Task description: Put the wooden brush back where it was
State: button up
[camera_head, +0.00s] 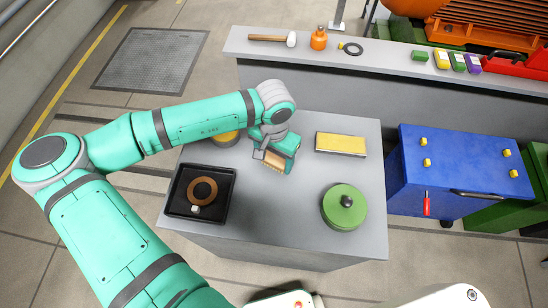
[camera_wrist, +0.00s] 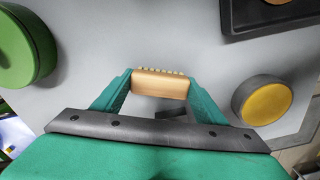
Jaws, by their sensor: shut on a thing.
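The wooden brush (camera_head: 273,164), a tan block with pale bristles along one edge, is between the fingers of my gripper (camera_head: 270,156). It shows in the wrist view (camera_wrist: 160,85), with a teal finger on each side of it. My gripper is shut on the brush over the middle of the grey table (camera_head: 285,225). The head view does not let me tell whether the brush touches the table top. Part of the brush is hidden by my gripper.
A black tray (camera_head: 180,210) with a brown ring (camera_head: 203,184) is at the table's left. A round yellow-topped thing (camera_wrist: 264,101) is partly behind my arm. A yellow-topped block (camera_head: 341,143) is at the back right, a green round lidded thing (camera_head: 337,215) at the front right.

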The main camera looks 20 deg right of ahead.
aim_at(274, 159)
jog(key=shift+f, duration=0.15)
jog(key=o, duration=1)
notch_tip(274, 159, up, 12)
jog(key=shift+r, duration=0.2)
